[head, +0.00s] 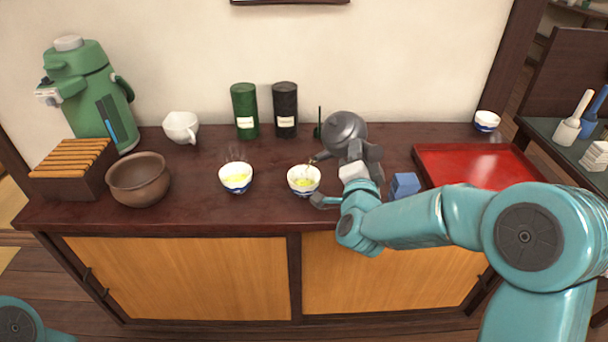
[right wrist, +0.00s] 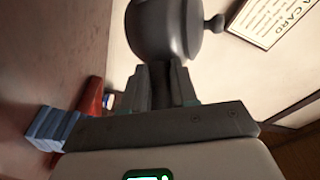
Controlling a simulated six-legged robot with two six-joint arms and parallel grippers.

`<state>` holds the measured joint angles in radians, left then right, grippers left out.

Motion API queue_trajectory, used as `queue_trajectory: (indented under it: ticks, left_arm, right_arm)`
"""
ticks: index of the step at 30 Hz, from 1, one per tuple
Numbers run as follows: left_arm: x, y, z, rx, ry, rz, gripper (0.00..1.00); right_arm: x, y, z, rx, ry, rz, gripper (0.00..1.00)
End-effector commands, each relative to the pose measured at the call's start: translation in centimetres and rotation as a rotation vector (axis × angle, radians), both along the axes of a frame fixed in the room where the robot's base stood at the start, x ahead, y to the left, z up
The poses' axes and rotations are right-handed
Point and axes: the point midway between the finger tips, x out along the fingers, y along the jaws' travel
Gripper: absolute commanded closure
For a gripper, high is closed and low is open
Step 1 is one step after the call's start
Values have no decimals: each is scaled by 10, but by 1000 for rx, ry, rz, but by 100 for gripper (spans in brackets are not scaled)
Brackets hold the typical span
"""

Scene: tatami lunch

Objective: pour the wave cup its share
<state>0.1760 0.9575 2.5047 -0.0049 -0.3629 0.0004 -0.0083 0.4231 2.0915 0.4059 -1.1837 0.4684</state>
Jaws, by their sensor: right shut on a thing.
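My right gripper (head: 358,152) is shut on the dark grey teapot (head: 343,128) and holds it up, with its spout pointing left over the middle cup (head: 303,188). A thin yellowish streak shows between spout and cup, and yellow-green tea is in the cup. A left cup (head: 236,186), white with blue, also holds yellow tea and steams. A third white and blue cup (head: 486,122) stands at the back right. The cups' patterns are too small to tell which has waves. The right wrist view shows the teapot (right wrist: 165,30) between the fingers (right wrist: 163,85). My left gripper is out of view.
A blue block (head: 404,186) and red tray (head: 470,152) lie right of my gripper. A brown bowl (head: 139,182), white pitcher (head: 181,127), green flask (head: 85,90), slatted box (head: 66,182), green canister (head: 245,108) and black canister (head: 285,108) stand left and behind.

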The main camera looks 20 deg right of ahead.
Motion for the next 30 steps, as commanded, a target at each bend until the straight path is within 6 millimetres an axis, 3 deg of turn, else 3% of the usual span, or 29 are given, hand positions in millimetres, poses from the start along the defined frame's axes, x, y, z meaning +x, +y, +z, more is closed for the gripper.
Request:
queue_trajectory:
  ticks: [30]
  left_arm:
    - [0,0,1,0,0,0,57]
  right_arm:
    - [3,-6,4,-55,-19,-1,100]
